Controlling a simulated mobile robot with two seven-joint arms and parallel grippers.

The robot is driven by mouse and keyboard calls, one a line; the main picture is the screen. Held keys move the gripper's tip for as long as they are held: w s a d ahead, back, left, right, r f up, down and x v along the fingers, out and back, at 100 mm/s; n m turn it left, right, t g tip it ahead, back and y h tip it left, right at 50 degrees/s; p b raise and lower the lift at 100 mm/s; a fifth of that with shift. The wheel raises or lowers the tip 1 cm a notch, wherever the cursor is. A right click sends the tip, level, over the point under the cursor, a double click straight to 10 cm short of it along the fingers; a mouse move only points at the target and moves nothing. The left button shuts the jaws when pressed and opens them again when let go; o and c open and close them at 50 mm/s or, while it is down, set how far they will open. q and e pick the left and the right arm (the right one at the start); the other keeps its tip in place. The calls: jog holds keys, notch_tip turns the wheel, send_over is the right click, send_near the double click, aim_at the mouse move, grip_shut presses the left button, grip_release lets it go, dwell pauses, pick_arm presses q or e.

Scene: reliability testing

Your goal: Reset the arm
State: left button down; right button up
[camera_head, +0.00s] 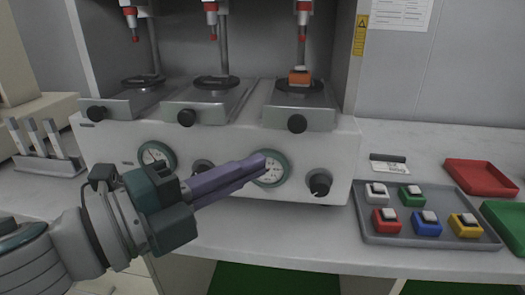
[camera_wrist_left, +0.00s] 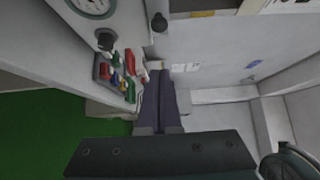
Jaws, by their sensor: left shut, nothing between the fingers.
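My left gripper (camera_head: 262,163) reaches in from the left in the head view, with long purple fingers pointing right. Its fingers are shut with nothing between them. In the head view the fingertips overlap the pressure gauge (camera_head: 276,172) on the front of the white test machine (camera_head: 230,140); whether they touch it I cannot tell. In the left wrist view the shut fingers (camera_wrist_left: 160,80) point away over the bench area. My right gripper is not in either view.
An orange block (camera_head: 300,76) sits on the right station of the machine. A grey tray (camera_head: 375,238) with several coloured switches stands at the right, beside red (camera_head: 480,178) and green (camera_head: 506,222) trays. Black knobs (camera_head: 319,184) stick out from the machine front.

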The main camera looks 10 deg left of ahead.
pick_arm(q)
jog(key=s+a+r+n+y+p, duration=0.4)
jog(key=a+r+n+y+p, duration=0.3)
jog(key=a+n+y+p, duration=0.75)
jog(key=s+d+r+n+g+h+p, duration=0.15)
jog(key=s+n+g, duration=0.35)
jog(key=s, duration=0.5)
jog(key=s+d+r+n+g+h+p, duration=0.1)
jog(key=s+d+n+g+p, duration=0.3)
jog(key=s, duration=0.6)
notch_tip(320, 180, up, 37)
jog(key=a+p, duration=0.2)
jog(key=p, duration=3.3)
jog(key=shift+w+a+f+n+g+p, duration=0.15)
jog(key=shift+w+a+n+g+p, duration=0.1)
jog(key=shift+w+n+g+p, duration=0.15)
